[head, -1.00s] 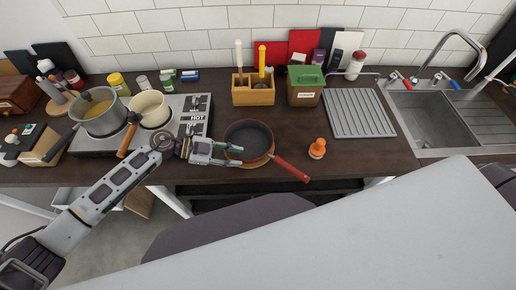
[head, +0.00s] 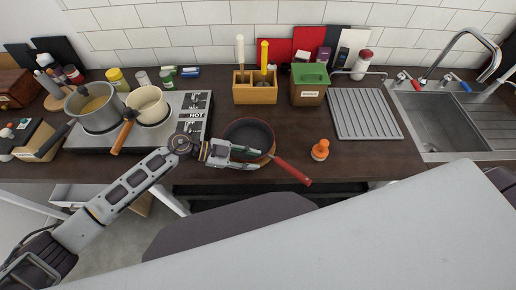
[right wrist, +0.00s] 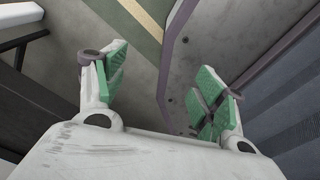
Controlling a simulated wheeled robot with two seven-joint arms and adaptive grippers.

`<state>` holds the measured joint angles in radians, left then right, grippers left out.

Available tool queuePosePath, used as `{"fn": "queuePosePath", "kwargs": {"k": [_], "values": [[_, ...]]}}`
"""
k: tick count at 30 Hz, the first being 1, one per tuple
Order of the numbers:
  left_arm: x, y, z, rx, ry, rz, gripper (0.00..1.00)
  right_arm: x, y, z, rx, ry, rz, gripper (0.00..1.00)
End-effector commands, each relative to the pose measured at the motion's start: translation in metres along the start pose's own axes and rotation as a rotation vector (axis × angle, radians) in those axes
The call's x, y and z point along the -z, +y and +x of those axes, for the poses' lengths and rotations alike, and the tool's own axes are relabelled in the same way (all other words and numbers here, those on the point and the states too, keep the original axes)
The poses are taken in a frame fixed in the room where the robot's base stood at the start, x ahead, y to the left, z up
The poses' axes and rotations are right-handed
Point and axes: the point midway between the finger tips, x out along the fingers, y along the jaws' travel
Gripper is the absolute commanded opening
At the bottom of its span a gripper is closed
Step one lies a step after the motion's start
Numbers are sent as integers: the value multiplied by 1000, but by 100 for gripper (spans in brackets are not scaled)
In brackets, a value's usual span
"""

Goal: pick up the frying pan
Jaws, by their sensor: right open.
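The frying pan (head: 248,132) sits on the dark countertop at the middle of the head view. It has a dark inside and a red handle that points to the lower right, toward the counter's front edge. My left gripper (head: 262,158) is at the near left side of the pan, its two fingers apart and reaching over the near rim. I cannot tell whether they touch the pan. My right gripper (right wrist: 163,65) is open and empty in the right wrist view, with green pads wide apart. The pan does not show there.
A stove (head: 178,133) with a grey pot (head: 95,112) and a cream pot (head: 148,103) stands left. An orange brush-like object (head: 320,150) is right of the handle. Behind are a wooden utensil box (head: 255,95) and a green-lidded container (head: 309,95).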

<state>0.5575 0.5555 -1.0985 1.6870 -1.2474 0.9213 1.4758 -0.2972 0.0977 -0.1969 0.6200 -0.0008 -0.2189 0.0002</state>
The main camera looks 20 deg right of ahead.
Motion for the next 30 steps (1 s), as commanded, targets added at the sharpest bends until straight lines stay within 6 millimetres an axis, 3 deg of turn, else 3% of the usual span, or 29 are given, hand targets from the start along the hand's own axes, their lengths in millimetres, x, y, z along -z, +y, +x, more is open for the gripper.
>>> {"fn": "queuePosePath", "kwargs": {"k": [5, 12, 20, 30], "values": [[0, 0, 0, 0, 0, 0, 30, 0, -6, 0, 6, 0, 2, 70], [0, 0, 0, 0, 0, 0, 0, 2, -16, 0, 16, 2, 6, 70], [0, 0, 0, 0, -1, 0, 0, 3, -20, 0, 21, 3, 6, 70], [2, -1, -1, 1, 1, 2, 0, 0, -6, 0, 7, 0, 0, 70]]}}
